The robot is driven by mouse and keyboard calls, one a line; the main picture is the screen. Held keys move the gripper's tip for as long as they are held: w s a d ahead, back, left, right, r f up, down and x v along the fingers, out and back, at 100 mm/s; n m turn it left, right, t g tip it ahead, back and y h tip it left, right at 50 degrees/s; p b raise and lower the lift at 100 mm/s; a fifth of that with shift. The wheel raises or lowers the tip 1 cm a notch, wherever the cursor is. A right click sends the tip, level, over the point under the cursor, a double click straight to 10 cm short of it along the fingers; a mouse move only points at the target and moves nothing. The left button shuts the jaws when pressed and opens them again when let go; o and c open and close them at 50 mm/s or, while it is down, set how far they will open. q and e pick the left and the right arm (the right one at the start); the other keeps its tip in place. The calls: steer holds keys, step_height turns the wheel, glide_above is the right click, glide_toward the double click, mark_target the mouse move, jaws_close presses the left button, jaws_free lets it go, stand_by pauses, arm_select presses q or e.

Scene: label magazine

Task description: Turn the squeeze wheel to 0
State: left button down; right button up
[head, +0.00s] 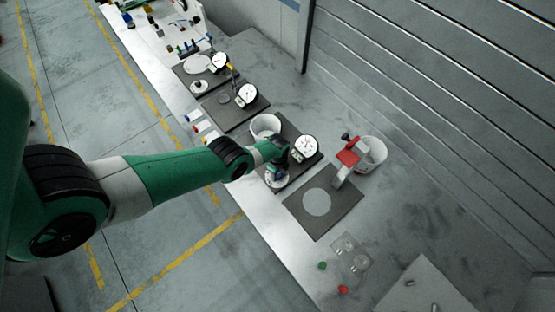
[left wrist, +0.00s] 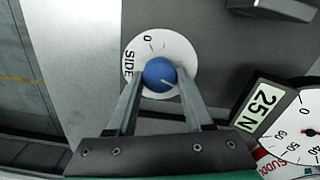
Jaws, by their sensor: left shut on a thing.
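My left gripper (head: 276,172) reaches down over the station with the white round gauge in the head view. In the left wrist view its two fingers (left wrist: 160,80) are shut on a blue round wheel (left wrist: 159,71), one on each side. The wheel sits on a white dial plate (left wrist: 184,51) with a 0, short tick marks and the letters SIDE. A pale line on the wheel points to the lower right of the picture, away from the 0. I cannot read the word squeeze on this plate. My right gripper is not in view.
More gauge stations line the bench behind.

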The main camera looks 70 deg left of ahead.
arm_select(q)
steer(key=n, duration=1)
steer(key=shift+a+n, duration=0.1)
steer(key=shift+n, duration=0.3)
steer(key=n, duration=0.3)
steer(key=shift+n, duration=0.3)
steer(key=n, duration=0.6)
steer(key=shift+a, duration=0.1)
steer(key=n, duration=0.7)
steer(key=shift+n, duration=0.3)
steer(key=shift+c, duration=1.5)
jaws_free()
